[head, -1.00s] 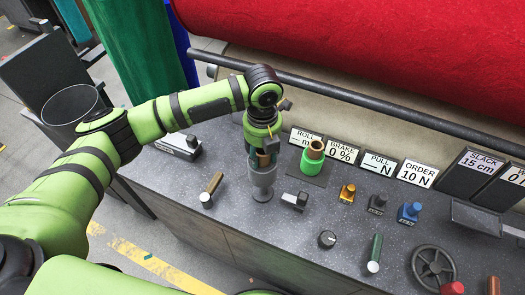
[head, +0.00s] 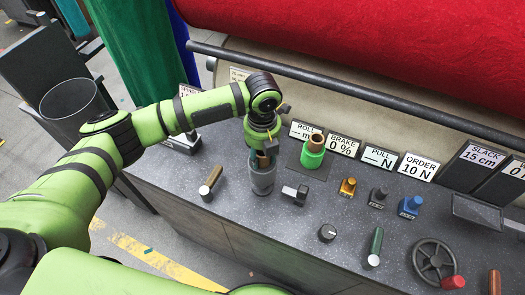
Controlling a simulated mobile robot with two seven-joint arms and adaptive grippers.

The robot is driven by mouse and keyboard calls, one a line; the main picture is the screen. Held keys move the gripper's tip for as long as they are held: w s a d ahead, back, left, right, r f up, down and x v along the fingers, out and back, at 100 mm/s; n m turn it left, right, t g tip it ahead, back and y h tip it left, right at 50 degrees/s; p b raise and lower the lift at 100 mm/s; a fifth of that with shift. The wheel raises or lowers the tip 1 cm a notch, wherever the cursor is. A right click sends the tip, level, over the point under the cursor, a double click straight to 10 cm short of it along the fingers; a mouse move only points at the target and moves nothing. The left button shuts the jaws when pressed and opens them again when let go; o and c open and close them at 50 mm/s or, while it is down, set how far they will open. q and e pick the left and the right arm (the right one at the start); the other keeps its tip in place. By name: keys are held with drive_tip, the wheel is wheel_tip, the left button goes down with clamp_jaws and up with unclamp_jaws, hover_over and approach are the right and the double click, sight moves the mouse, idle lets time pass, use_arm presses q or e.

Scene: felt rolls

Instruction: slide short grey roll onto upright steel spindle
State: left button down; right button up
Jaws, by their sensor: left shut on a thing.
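My left gripper (head: 263,150) points down over the counter and is shut on the short grey roll (head: 263,181). The roll is upright, and its lower end appears at or very near the counter top. The steel spindle cannot be made out now. The roll and gripper cover the spot where a narrow stem and round foot showed below the roll earlier, so the roll seems to be around it. How far down it sits is hard to tell. My right gripper is not in view.
A green roll with a brown core (head: 313,152) stands close to the right. A small black-and-grey block (head: 295,193), a brown-handled lever (head: 211,183), a knob (head: 327,233) and a handwheel (head: 435,262) are on the counter (head: 290,235). A dark bar (head: 350,93) runs behind.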

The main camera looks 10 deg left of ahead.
use_arm(q)
drive_tip(key=shift+f, duration=0.1)
idle(0.6)
drive_tip(key=shift+f+b, duration=1.05)
drive_tip(key=shift+f, duration=0.95)
drive_tip(key=shift+f+b, duration=0.55)
drive_tip(key=shift+f, duration=0.45)
drive_tip(key=c, duration=0.6)
unclamp_jaws()
drive_tip(key=shift+c, duration=0.2)
drive_tip(key=shift+r, duration=0.15)
wheel_tip(320, 180, up, 12)
drive_tip(key=shift+f, duration=0.1)
